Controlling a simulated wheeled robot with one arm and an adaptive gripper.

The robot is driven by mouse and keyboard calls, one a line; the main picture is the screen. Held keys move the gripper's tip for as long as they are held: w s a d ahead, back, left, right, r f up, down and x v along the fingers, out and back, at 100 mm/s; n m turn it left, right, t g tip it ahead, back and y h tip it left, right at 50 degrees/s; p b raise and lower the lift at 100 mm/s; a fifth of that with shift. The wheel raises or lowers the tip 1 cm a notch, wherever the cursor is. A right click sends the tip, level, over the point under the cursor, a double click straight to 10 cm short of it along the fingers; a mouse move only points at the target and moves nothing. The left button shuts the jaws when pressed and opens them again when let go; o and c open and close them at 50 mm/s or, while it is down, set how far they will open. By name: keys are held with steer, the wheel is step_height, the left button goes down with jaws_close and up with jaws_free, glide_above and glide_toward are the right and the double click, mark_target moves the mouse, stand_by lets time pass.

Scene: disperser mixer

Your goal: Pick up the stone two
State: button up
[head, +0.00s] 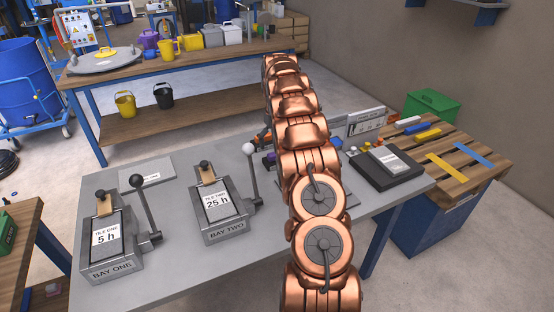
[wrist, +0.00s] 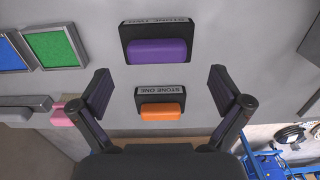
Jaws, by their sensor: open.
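Stone two is a purple block (wrist: 157,51) in a dark holder labelled STONE TWO (wrist: 181,21), at the top middle of the wrist view. My gripper (wrist: 160,80) is open and empty, its two fingers spread left and right. Stone two lies beyond the fingertips in the picture, apart from them. Stone one, an orange block (wrist: 160,112) in its own labelled holder, shows between the fingers. In the head view only a bit of purple (head: 269,158) and orange (head: 263,138) shows beside my arm, which hides the gripper.
Green (wrist: 55,48) and blue (wrist: 9,56) panels lie left of the stones. The grey table (head: 180,258) also carries the bay one (head: 112,267) and bay two (head: 227,231) fixtures with upright levers. A black device (head: 387,170) stands right of my arm.

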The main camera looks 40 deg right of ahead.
steer(key=shift+d+f+p, duration=0.2)
steer(key=shift+f+p, duration=0.9)
steer(key=shift+f, duration=1.65)
steer(key=c, duration=1.4)
steer(key=shift+o, duration=0.2)
step_height(320, 180, up, 10)
steer(key=b, duration=0.2)
steer(key=shift+b, duration=0.4)
